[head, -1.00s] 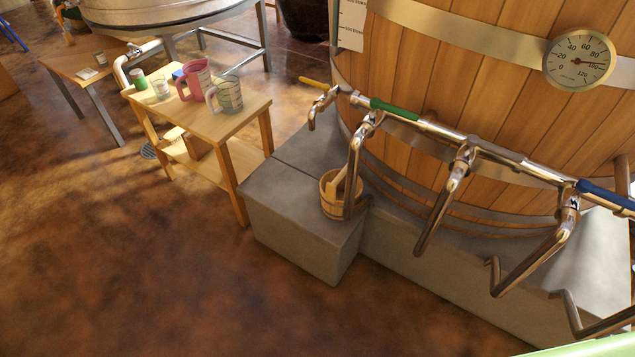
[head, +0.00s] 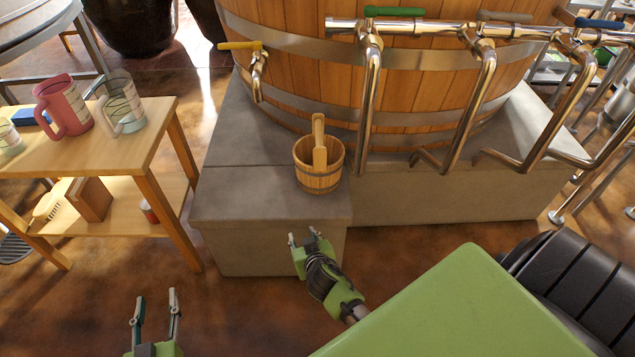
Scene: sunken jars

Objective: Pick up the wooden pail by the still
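The wooden pail (head: 318,177) stands upright on the grey stone step (head: 232,208) in front of the big wooden still (head: 300,80). A wooden handle or scoop (head: 319,145) sticks up from it. My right gripper (head: 303,238) is below and in front of the pail, apart from it, by the step's front face. Its fingertips are spread and nothing shows between them. My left gripper (head: 155,305) is low at the left, far from the pail, with its two fingers apart and empty.
A wooden side table (head: 150,125) at the left holds a pink mug (head: 62,105) and a clear mug (head: 120,100); a brush and box lie on its lower shelf. Metal pipes (head: 370,90) hang just right of the pail. The floor between table and step is clear.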

